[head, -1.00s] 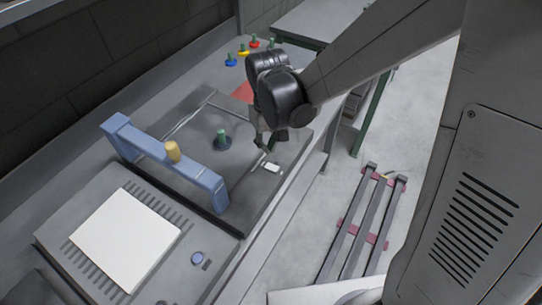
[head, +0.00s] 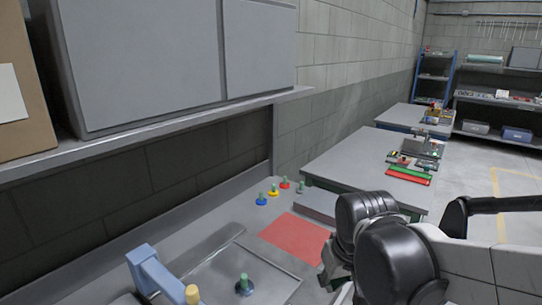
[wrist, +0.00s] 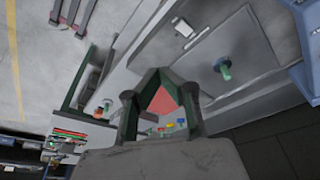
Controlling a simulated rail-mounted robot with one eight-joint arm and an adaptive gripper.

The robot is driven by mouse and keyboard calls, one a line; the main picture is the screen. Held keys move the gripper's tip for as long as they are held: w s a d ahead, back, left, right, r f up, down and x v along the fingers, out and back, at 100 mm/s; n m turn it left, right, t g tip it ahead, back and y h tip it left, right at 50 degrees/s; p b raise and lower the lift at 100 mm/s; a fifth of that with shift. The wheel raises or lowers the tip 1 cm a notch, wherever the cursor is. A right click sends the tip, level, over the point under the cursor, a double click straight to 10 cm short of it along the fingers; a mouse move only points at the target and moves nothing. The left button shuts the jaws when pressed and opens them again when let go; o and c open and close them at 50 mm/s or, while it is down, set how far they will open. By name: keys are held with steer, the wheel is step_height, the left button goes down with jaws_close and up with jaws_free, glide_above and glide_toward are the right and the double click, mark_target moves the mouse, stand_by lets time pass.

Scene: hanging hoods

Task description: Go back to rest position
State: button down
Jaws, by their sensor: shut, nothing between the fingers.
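My gripper (wrist: 163,73) is shut and empty in the wrist view, its dark fingers meeting over the workbench. The red mat (wrist: 164,101) shows through the gap behind the fingertips. In the head view my arm's black wrist joint is at the lower right, to the right of the red mat (head: 293,236), and the fingers are mostly hidden or cut off there. No object is held.
A green peg (head: 243,284) stands on the bench panel beside a blue arch (head: 155,272) with a yellow knob (head: 192,294). Several coloured pegs (head: 273,191) stand behind the mat. A grey cabinet (head: 150,60) hangs above. A side table (head: 360,165) stands beyond; open floor lies right.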

steer(key=s+d+r+m+t, duration=0.2)
steer(key=s+d+r, duration=0.3)
steer(key=s, duration=0.3)
steer(key=shift+s+d+t+h, duration=0.2)
steer(key=shift+d+t+h, duration=0.1)
steer(key=shift+d+t, duration=0.6)
